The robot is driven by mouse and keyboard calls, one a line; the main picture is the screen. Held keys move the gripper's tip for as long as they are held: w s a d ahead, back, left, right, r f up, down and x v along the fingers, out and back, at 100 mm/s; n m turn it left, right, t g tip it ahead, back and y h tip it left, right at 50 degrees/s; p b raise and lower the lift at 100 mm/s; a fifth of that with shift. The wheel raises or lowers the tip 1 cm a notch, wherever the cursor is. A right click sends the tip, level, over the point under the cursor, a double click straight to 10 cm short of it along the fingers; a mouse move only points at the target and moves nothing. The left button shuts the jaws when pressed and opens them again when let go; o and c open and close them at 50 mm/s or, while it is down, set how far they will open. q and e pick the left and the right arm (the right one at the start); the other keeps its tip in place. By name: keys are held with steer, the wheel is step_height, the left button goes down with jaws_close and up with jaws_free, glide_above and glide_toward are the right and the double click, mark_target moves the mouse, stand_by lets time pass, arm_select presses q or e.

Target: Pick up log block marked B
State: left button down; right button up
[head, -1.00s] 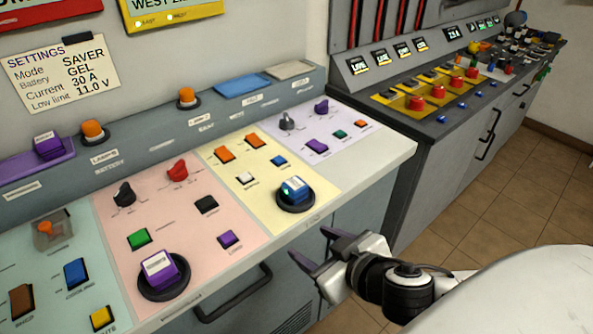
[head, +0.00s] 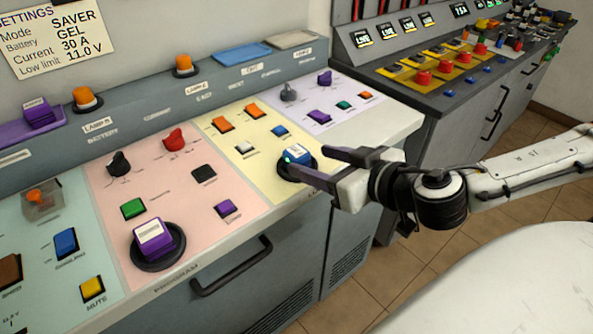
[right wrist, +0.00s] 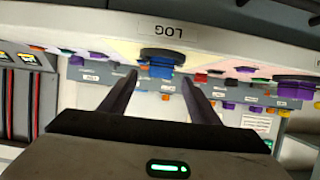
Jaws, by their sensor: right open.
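The log block is a blue block (head: 297,154) with a pale label on top and a small green light. It sits in a round black holder (head: 287,174) on the yellow panel; I cannot read a letter B on it. My right gripper (head: 306,158) is open at the front edge of the console, its fingertips close to the block. In the right wrist view, the block (right wrist: 160,70) lies between and just beyond the fingertips (right wrist: 160,78), beside the upside-down LOG label (right wrist: 168,31). Contact is not clear. My left gripper is not in view.
A purple block (head: 153,236) sits in another round holder on the pink panel. Switches and knobs surround the blue block, including a white button (head: 244,148). A drawer handle (head: 232,268) projects below the console edge. Another console (head: 440,85) stands at the right.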

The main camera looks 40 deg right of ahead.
mark_target(300, 153)
steer(key=shift+w+f+b, duration=0.15)
steer(key=shift+w+b, duration=0.25)
steer(key=shift+w, duration=0.05)
steer(key=shift+w+a, duration=0.15)
steer(key=shift+w, duration=0.4)
steer(key=x, duration=0.3)
steer(key=shift+p, duration=0.35)
steer(key=shift+w+f, duration=0.1)
steer(key=shift+w, duration=0.4)
steer(key=c, duration=1.2)
steer(key=shift+c, duration=0.2)
